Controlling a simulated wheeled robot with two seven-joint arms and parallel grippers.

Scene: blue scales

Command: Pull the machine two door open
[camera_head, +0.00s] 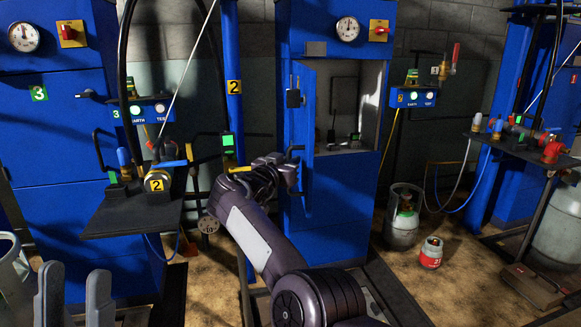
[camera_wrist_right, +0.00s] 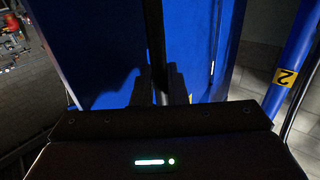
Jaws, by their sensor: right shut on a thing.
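The blue machine (camera_head: 342,205) in the middle of the head view has a gauge and a red switch on top. Its narrow blue door (camera_head: 307,115) stands swung out at the left of the opening, and the grey inside (camera_head: 350,95) shows. My right gripper (camera_head: 292,172) is at the door's outer side. In the right wrist view, its dark fingers (camera_wrist_right: 160,85) close around the black upright handle (camera_wrist_right: 157,40) in front of the blue door panel (camera_wrist_right: 110,50). My left gripper (camera_head: 75,292) is low at the left, fingers apart and empty, away from the machine.
A blue post (camera_head: 234,125) with a yellow 2 label stands left of the machine. A black shelf (camera_head: 120,218) with fittings is at the left. A grey gas cylinder (camera_head: 402,220) and a small red-and-white canister (camera_head: 431,252) stand on the floor at the right.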

